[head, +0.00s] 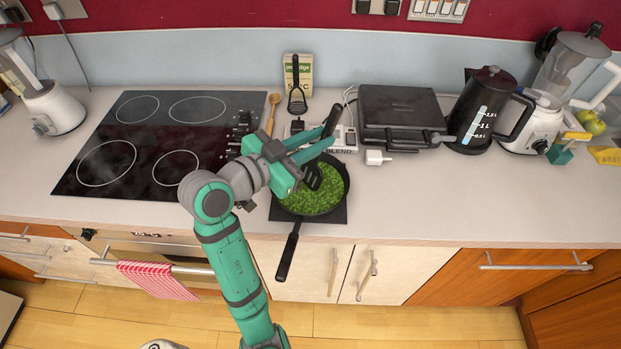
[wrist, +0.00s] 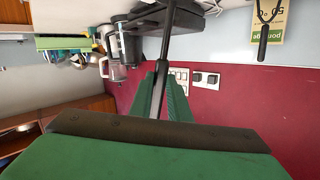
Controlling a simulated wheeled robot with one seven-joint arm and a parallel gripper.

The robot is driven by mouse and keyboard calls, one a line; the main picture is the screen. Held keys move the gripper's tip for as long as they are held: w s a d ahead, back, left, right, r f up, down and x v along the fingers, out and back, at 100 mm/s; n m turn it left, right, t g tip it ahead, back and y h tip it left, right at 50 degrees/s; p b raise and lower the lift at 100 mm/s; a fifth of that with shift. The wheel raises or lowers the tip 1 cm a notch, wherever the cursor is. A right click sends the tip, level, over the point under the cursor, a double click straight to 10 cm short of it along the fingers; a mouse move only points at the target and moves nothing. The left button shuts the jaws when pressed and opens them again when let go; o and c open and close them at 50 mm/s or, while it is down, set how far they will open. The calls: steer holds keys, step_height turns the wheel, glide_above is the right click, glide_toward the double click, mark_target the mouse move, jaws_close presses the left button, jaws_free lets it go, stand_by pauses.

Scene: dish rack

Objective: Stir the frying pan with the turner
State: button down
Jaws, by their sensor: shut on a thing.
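The black frying pan (head: 345,180) sits on a dark square mat (head: 338,215) near the counter's front edge. Its handle (head: 288,252) points towards me past the edge. Green pieces (head: 318,198) cover the pan's bottom. My gripper (head: 322,142) is above the pan's back side, shut on the black turner (head: 332,117). The turner's slotted head (head: 312,177) hangs at the pan's left side; I cannot tell whether it touches the food. In the wrist view, the turner's dark handle (wrist: 167,40) runs between the green fingers of my gripper (wrist: 168,80).
A black hob (head: 150,140) with a wooden spoon (head: 272,112) beside it lies left of the pan. Behind stand a box (head: 305,70) and another black utensil (head: 297,100). A grill (head: 400,105), kettle (head: 485,110) and blender (head: 535,125) stand right. The counter's front right is clear.

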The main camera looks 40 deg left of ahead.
steer(key=shift+a+r, duration=0.1)
steer(key=shift+s+r, duration=0.1)
steer(key=shift+r, duration=0.5)
step_height(320, 180, up, 6)
stand_by(1.1)
